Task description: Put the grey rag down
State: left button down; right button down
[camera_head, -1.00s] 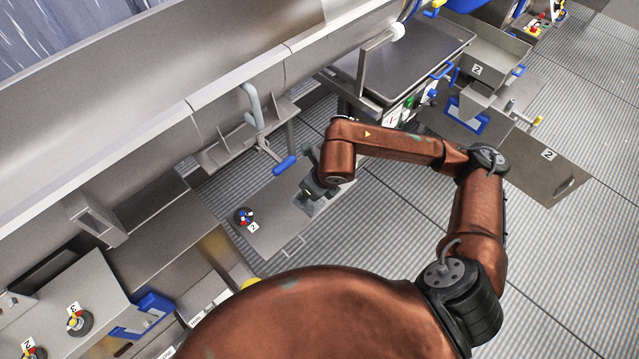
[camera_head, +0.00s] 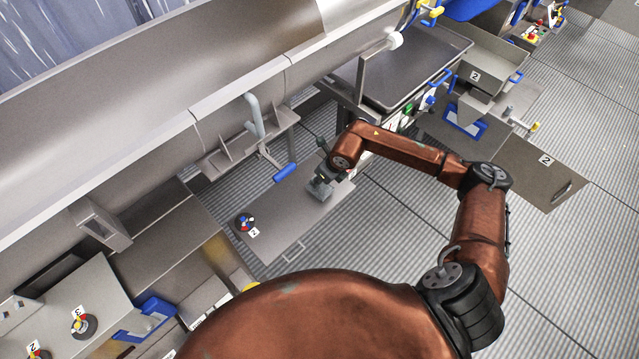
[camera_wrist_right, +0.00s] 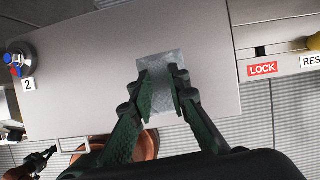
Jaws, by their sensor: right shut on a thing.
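The grey rag (camera_wrist_right: 160,64) is a small, pale grey, square-looking piece between the fingers of my right gripper (camera_wrist_right: 163,82). My right gripper is shut on it. In the head view the rag (camera_head: 319,191) and the right gripper (camera_head: 326,180) are over the right part of a flat metal panel (camera_head: 285,218) marked 2. I cannot tell whether the rag touches the panel. A small dark gripper shape, seemingly my left gripper (camera_wrist_right: 42,160), shows at the lower left of the right wrist view; its fingers are too small to read.
A round switch (camera_head: 244,221) with coloured parts sits at the panel's left end. A blue-handled lever (camera_head: 284,172) hangs beside the panel. A flat dark tray-like top (camera_head: 405,70) stands behind. LOCK (camera_wrist_right: 262,70) labels a rail at right. The panel's middle is clear.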

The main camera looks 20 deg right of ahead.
aim_at(320, 186)
jog(key=f, duration=0.3)
jog(key=shift+w+d+f, duration=0.15)
jog(key=shift+w+d, duration=0.1)
jog(key=shift+d, duration=0.05)
jog(key=shift+s+f, duration=0.3)
jog(key=c, duration=2.3)
grip_release()
jog(key=shift+f, duration=0.15)
jog(key=shift+o, duration=1.4)
jog(key=shift+w, duration=0.15)
jog(key=o, duration=0.5)
jog(key=shift+w, duration=0.1)
jog(key=o, duration=0.4)
pick_arm(q)
jog(key=shift+w+r, duration=0.15)
jog(key=shift+w, duration=0.3)
pick_arm(e)
jog(key=shift+o, duration=0.6)
jog(key=shift+w+r, duration=0.1)
jog(key=shift+r, duration=0.1)
